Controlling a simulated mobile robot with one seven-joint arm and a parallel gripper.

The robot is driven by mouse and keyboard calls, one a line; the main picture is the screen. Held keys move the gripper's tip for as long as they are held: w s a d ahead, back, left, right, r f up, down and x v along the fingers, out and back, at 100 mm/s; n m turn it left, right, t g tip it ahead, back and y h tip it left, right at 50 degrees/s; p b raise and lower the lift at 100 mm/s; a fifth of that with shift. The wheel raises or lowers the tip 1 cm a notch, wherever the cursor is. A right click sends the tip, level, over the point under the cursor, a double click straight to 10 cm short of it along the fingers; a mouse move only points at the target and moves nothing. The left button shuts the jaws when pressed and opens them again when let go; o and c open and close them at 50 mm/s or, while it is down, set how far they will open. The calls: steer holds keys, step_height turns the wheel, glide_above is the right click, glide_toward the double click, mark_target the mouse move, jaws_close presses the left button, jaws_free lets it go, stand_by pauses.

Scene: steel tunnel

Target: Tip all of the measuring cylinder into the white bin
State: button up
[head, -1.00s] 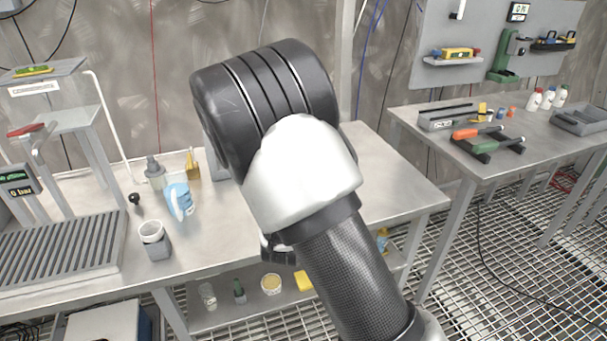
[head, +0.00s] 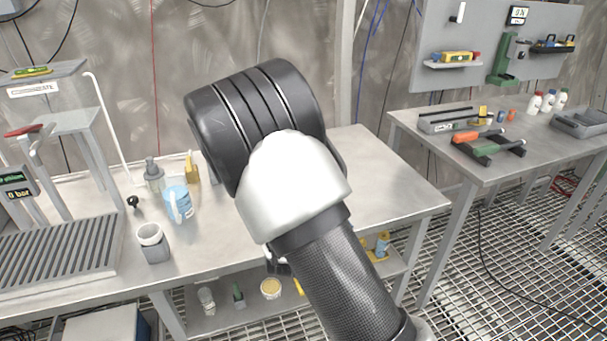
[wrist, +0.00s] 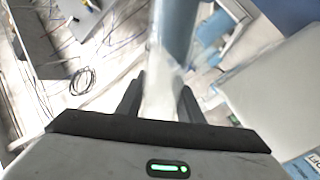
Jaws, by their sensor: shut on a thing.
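In the wrist view my gripper (wrist: 160,100) is shut on a pale, see-through upright thing, the measuring cylinder (wrist: 160,88), blurred between the two dark fingers. A blue tubular part shows just beyond it at the top of the picture. In the head view my own arm hides my gripper and what it holds. I cannot pick out the white bin with certainty. A large pale surface (wrist: 272,90) with a label fills the right of the wrist view, and I cannot tell what it is.
On the left bench stand a grey cup with a white rim (head: 152,243), a light-blue vessel with a white handle (head: 178,204), a grey bottle (head: 153,174) and a ribbed grey tray (head: 60,245). The bench right of my arm (head: 385,185) is clear. A second bench (head: 545,165) holds tools and bottles.

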steer(key=shift+s+d+f+n, duration=0.1)
steer(key=shift+d+f+n, duration=0.25)
steer(key=shift+f+n, duration=0.4)
steer(key=shift+r, duration=0.1)
steer(key=shift+s+d+f+n, duration=0.1)
steer(key=shift+d+f+n, duration=0.1)
steer(key=shift+n, duration=0.45)
steer(key=shift+d+f+n, duration=0.1)
steer(key=shift+d+n, duration=0.05)
steer(key=shift+n, duration=0.45)
steer(key=shift+p, duration=0.4)
steer(key=shift+d+n+p, duration=0.1)
steer(key=shift+n+p, duration=0.4)
steer(key=shift+n, duration=0.7)
